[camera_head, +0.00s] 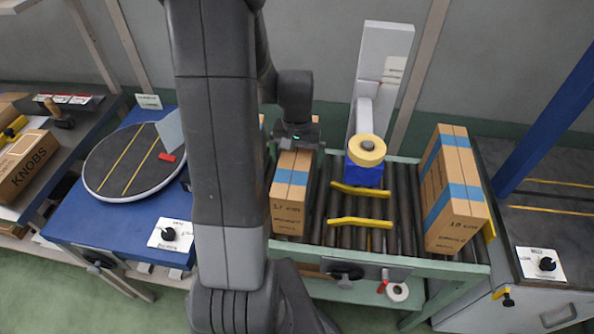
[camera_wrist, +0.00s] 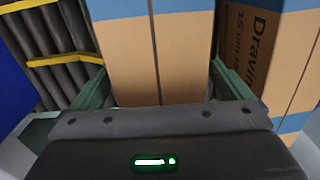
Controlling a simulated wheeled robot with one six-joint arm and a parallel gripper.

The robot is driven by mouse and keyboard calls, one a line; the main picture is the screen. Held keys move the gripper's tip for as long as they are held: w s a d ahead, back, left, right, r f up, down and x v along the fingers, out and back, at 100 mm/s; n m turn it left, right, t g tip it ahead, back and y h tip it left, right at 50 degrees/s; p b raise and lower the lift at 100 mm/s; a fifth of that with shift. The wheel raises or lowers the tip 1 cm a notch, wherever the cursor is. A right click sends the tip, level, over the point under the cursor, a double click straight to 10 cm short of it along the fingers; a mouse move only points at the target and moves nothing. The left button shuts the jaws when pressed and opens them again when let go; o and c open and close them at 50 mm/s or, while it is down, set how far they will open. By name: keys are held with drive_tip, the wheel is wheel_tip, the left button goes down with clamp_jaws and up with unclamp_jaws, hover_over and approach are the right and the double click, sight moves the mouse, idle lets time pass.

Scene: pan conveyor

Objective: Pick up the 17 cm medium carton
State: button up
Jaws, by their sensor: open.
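A tan carton with blue tape (camera_head: 289,195) stands on the roller conveyor, just right of my arm. Its printed label looks like 17 cm but is small. My gripper (camera_head: 298,140) is over the far part of its top. In the wrist view, my gripper (camera_wrist: 160,85) is open, with green fingers on either side of a tan, blue-taped carton (camera_wrist: 130,60). Small gaps seem to show beside the carton, and contact cannot be told. Another carton (camera_wrist: 262,65), marked 15 cm, stands close on the right in the wrist view. In the head view my arm mostly hides it.
A taller taped carton (camera_head: 455,190) stands at the conveyor's right end. Yellow guides (camera_head: 360,221) and a tape-roll machine (camera_head: 366,150) on a blue block stand between. A round turntable (camera_head: 130,160) is on the blue table at left. Bare rollers (camera_head: 325,205) lie right of the carton.

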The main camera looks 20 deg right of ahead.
drive_tip(key=shift+f, duration=0.6)
drive_tip(key=c, duration=2)
drive_tip(key=shift+r, duration=0.1)
